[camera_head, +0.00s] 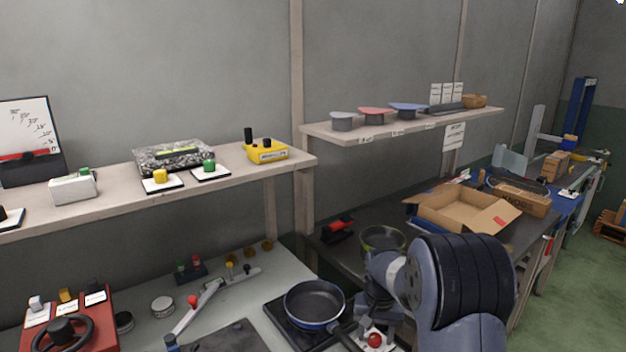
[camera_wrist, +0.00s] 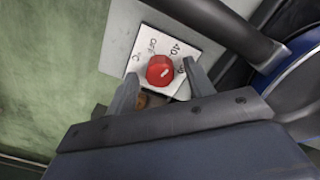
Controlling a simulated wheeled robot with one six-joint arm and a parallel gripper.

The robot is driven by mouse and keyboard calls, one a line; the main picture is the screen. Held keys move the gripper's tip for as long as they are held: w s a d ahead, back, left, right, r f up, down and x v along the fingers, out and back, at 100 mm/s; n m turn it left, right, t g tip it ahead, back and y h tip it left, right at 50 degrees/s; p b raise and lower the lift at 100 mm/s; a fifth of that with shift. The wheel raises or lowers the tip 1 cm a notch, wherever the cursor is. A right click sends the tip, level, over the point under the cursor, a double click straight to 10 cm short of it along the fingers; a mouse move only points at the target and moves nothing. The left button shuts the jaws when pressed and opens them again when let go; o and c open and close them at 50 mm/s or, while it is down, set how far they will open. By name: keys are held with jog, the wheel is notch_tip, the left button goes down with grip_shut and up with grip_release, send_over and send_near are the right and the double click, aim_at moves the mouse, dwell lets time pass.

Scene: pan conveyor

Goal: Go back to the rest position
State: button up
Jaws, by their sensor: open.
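My gripper (camera_wrist: 159,70) is open in the wrist view, with one finger on each side of a red knob (camera_wrist: 160,71). The fingers look clear of the knob, and nothing is held. The knob sits on a white plate (camera_wrist: 146,44) with printed marks. In the head view the red knob (camera_head: 375,340) shows at the bottom, just below my wrist. My arm (camera_head: 455,280) is reached out low over the table front and hides part of the bench. Its fingertips are hard to make out there.
A dark pan (camera_head: 314,300) stands on a black hob left of the knob, its handle pointing toward it. A shelf (camera_head: 110,197) runs along the wall above.

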dwell(0.4)
jog(key=shift+r, duration=0.25)
notch_tip(320, 180, up, 10)
notch_tip(320, 180, down, 11)
jog(key=shift+r, duration=0.15)
jog(key=n, duration=0.5)
jog(key=shift+r, duration=0.1)
jog(key=n, duration=0.6)
jog(key=shift+b, duration=0.3)
notch_tip(320, 180, up, 11)
jog(key=shift+n, duration=0.3)
jog(key=shift+s, duration=0.1)
